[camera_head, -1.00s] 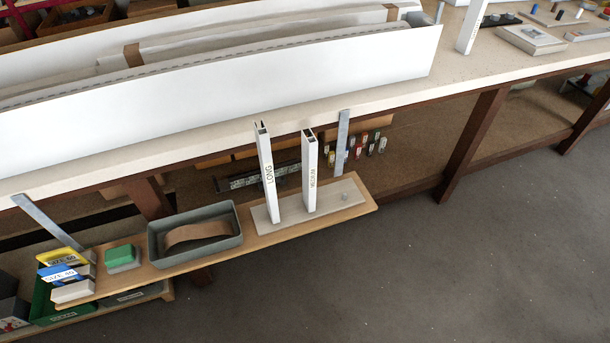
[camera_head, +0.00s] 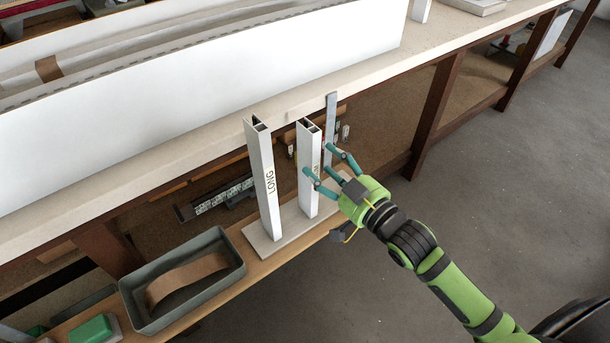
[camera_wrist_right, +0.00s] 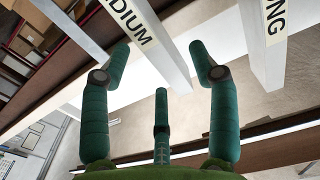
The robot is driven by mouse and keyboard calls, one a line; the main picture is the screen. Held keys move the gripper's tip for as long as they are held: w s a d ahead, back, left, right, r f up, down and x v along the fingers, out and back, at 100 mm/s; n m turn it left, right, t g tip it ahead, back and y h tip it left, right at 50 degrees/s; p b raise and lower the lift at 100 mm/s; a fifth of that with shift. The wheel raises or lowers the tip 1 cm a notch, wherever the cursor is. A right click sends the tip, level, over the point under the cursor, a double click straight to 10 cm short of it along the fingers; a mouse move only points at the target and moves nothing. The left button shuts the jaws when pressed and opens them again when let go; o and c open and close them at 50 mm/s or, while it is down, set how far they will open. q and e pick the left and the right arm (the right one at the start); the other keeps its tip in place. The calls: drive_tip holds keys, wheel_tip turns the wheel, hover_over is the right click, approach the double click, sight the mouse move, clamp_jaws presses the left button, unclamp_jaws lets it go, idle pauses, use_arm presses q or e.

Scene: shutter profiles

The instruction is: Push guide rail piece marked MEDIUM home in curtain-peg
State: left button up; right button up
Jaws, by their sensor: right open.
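The white guide rail piece marked MEDIUM (camera_head: 308,150) stands upright on the pale base board (camera_head: 255,243); its label is partly covered by my right gripper in the head view. In the right wrist view the MEDIUM piece (camera_wrist_right: 165,52) runs between the two long fingers. My right gripper (camera_head: 324,164) is open, its teal fingers close beside the MEDIUM piece; I cannot tell if they touch it. The peg under the piece is hidden, so how deep it sits cannot be seen. My left gripper is not in view.
The taller rail piece marked LONG (camera_head: 263,185) stands close to the left on the same board. A grey bin (camera_head: 140,300) with a brown strip is farther left on the shelf. A metal bracket (camera_head: 330,115) rises just behind. The worktop edge (camera_head: 190,168) lies above and behind.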

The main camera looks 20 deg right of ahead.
sight(318, 158)
drive_tip(key=x, duration=0.5)
drive_tip(key=shift+w+d+f, duration=0.15)
drive_tip(key=shift+w, duration=0.3)
clamp_jaws()
